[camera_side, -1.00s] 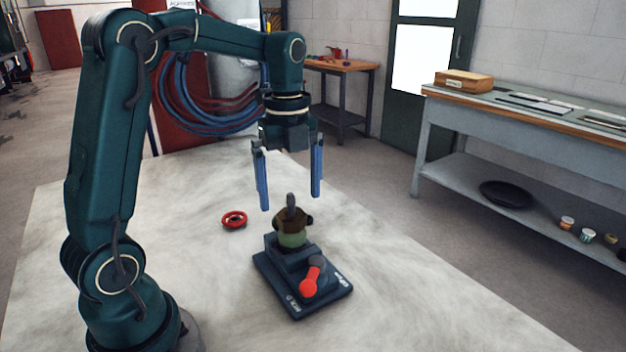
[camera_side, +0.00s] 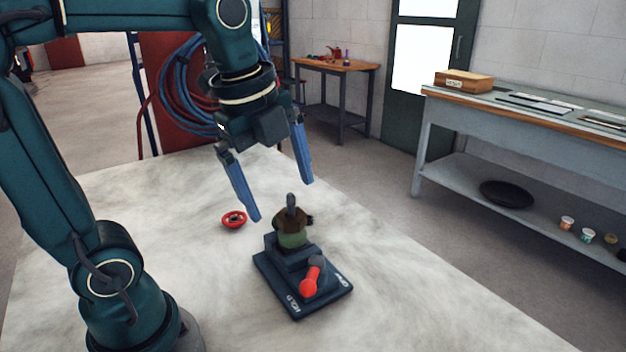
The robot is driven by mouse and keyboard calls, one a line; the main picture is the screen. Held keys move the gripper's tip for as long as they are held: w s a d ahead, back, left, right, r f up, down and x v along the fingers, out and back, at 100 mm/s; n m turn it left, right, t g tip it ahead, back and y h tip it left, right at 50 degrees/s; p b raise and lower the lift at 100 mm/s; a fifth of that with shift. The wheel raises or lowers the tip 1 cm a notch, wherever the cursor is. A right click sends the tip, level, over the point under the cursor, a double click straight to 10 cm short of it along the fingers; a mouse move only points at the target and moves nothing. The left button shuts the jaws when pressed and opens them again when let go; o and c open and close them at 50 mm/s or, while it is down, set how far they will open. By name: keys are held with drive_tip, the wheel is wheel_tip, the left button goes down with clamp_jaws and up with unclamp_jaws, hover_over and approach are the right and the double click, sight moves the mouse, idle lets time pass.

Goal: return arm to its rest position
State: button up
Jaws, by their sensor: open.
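My gripper (camera_side: 283,200) is open and empty, its two blue fingers spread wide and tilted down to the right. It hangs above and a little behind a dark device on the table, apart from it as far as this view shows. The device has a flat dark base (camera_side: 322,296) with white lettering, a round greenish-brown part (camera_side: 292,236) with a grey upright stem on top, and a red-ended lever (camera_side: 309,282) at its front right.
A small red ring-shaped wheel (camera_side: 234,219) lies on the pale table (camera_side: 190,240) left of the device. The table's right front is clear. A grey workbench (camera_side: 470,130) stands at the right, and a small wooden table (camera_side: 340,66) at the back.

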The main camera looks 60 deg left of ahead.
drive_tip(key=s+d+f+n+t, duration=0.2)
drive_tip(key=s+n, duration=0.4)
drive_tip(key=n, duration=1.1)
wheel_tip(320, 180, down, 3)
drive_tip(key=shift+d+r+t, duration=0.15)
drive_tip(key=shift+d+t, duration=0.15)
drive_tip(key=shift+d, duration=0.25)
